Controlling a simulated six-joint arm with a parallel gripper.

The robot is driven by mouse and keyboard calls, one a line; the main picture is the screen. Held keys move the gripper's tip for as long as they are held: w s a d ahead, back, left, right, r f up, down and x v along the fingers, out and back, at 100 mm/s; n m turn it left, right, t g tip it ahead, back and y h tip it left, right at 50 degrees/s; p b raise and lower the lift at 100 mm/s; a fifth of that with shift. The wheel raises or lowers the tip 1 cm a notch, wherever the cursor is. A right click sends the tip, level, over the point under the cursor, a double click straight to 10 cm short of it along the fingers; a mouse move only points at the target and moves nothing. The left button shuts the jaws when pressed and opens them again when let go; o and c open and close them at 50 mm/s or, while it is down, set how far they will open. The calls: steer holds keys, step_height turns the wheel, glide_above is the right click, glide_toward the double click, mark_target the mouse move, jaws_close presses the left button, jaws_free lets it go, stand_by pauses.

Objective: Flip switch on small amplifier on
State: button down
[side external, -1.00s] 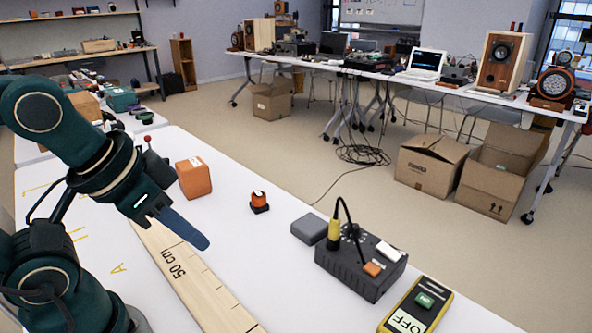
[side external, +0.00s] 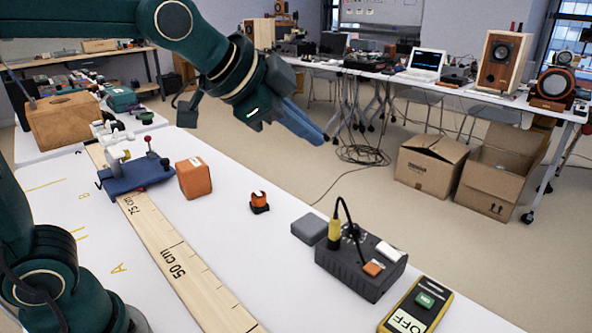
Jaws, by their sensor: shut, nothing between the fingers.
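The small amplifier (side external: 362,262) is a dark grey box on the right part of the white table. A yellow plug (side external: 335,234) with a black cable stands in its top. An orange rocker switch (side external: 373,268) sits at its near right end, with a pale piece (side external: 389,250) behind it. I cannot tell which way the switch is set. My gripper (side external: 318,138) has blue fingers, is shut and empty, and hangs in the air above and behind the amplifier, apart from it.
A yellow meter (side external: 417,310) reading OFF lies right of the amplifier. A grey block (side external: 309,229), a small orange-and-black object (side external: 259,202) and an orange box (side external: 194,178) stand to the left. A wooden ruler (side external: 178,262) and a blue stand (side external: 135,178) are further left.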

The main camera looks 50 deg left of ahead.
steer(key=w+d+f+m+h, duration=0.1)
steer(key=w+d+f+m, duration=0.1)
steer(key=w+d+m, duration=0.35)
steer(key=g, duration=0.1)
glide_above(388, 252)
step_height(388, 252, down, 8)
steer(key=shift+s+d+f+n+g+h, duration=0.15)
steer(key=shift+s+d+n+g+h, duration=0.15)
steer(key=shift+s+d, duration=0.1)
steer(key=shift+f, duration=0.1)
steer(key=shift+a+f, duration=0.2)
steer(key=shift+f, duration=1.25)
steer(key=shift+a+f, duration=0.2)
steer(key=shift+f, duration=1.2)
steer(key=shift+a+f, duration=0.2)
steer(key=shift+f, duration=1.25)
steer(key=shift+a+f, duration=0.1)
steer(key=shift+f, duration=0.3)
